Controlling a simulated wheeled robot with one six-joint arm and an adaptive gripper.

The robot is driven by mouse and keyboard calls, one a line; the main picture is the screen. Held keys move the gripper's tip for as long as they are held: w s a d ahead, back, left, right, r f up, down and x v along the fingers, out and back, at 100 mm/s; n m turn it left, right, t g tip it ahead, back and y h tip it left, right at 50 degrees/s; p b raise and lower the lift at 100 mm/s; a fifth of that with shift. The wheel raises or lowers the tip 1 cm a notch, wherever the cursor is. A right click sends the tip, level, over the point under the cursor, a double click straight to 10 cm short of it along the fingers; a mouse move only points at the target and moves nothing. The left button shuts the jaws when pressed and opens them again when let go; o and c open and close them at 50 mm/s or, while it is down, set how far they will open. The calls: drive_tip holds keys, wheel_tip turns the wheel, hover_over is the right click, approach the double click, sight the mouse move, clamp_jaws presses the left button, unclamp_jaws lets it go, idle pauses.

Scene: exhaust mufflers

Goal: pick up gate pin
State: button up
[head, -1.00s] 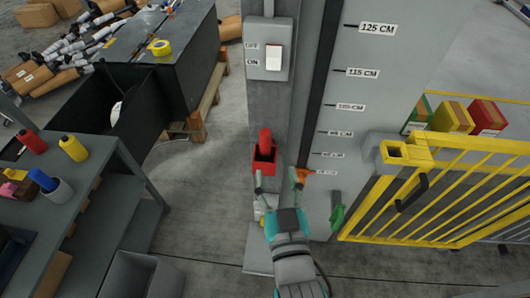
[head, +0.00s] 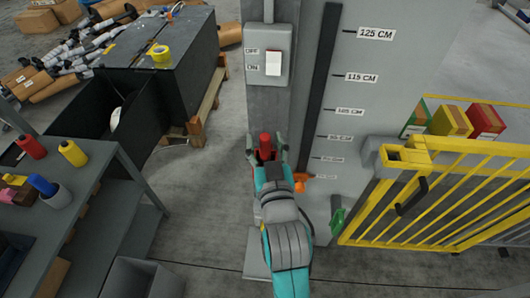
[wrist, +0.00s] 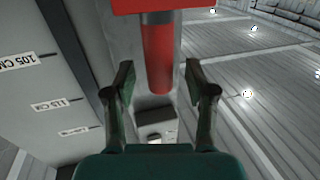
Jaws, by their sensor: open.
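The gate pin, with a red cylindrical grip (head: 265,140), stands in a red holder on the grey post in the head view. In the wrist view its red grip (wrist: 158,60) and a short grey section show beside the red holder (wrist: 165,5). My gripper (head: 265,143) is open, with one finger on each side of the pin. The wrist view shows the pin between the open fingers (wrist: 160,82), with gaps on both sides and no visible contact. In the head view my arm hides most of the holder.
A switch box (head: 269,55) is on the post above. An orange part (head: 301,182) sits on the black slot of the height scale, right of my gripper. A yellow gate (head: 435,195) stands right; a grey shelf (head: 100,195) with spools stands left.

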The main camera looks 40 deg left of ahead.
drive_tip(key=shift+w+a, duration=0.4)
clamp_jaws()
drive_tip(key=shift+r, duration=0.15)
